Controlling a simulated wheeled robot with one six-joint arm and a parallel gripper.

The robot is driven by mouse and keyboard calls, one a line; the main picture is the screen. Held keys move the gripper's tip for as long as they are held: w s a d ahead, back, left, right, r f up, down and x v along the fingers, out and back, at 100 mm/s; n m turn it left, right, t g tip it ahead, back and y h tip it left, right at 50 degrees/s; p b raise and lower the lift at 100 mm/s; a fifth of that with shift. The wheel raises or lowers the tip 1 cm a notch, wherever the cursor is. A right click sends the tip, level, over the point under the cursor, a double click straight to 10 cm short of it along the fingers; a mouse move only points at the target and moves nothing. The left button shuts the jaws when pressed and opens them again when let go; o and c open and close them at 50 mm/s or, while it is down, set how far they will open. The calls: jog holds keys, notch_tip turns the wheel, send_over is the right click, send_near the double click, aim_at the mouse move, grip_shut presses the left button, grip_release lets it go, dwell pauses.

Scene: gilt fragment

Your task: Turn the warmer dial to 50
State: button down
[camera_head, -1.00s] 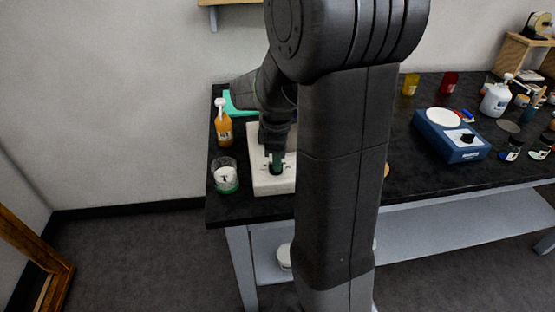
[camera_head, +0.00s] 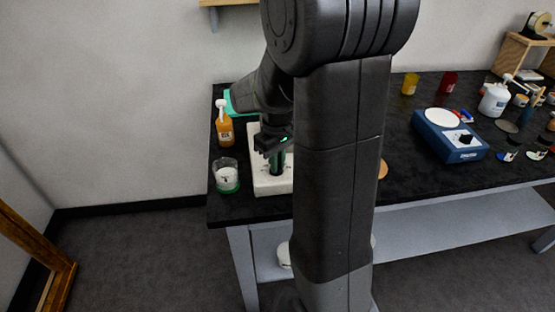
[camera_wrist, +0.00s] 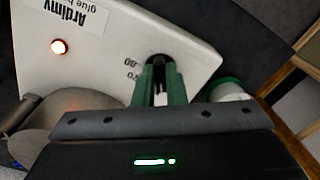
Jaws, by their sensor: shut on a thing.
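The cream-white warmer (camera_head: 263,186) stands at the left end of the black table, mostly hidden behind my arm. It also shows in the wrist view (camera_wrist: 105,55), tilted in the picture, with a printed label and a lit red-orange lamp (camera_wrist: 58,46). Its black dial (camera_wrist: 158,62) sits near the edge, with the marks 80 and 70 readable beside it. My gripper (camera_wrist: 160,82) has its green fingers on either side of the dial and is shut on it. In the head view my gripper (camera_head: 276,165) reaches down onto the warmer's front. The dial's pointer is hidden.
A glass jar with a green base (camera_head: 226,178) stands close left of the warmer, and an orange pump bottle (camera_head: 224,128) behind it. A blue device with a white round plate (camera_head: 447,140) is to the right, with several small items beyond it.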

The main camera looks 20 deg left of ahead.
jog(key=shift+m, duration=1.5)
jog(key=c, duration=1.5)
grip_release()
jog(key=shift+r, duration=0.1)
notch_tip(320, 180, up, 14)
jog(key=shift+f+p, duration=0.15)
jog(key=shift+p, duration=0.3)
jog(key=shift+f, duration=0.15)
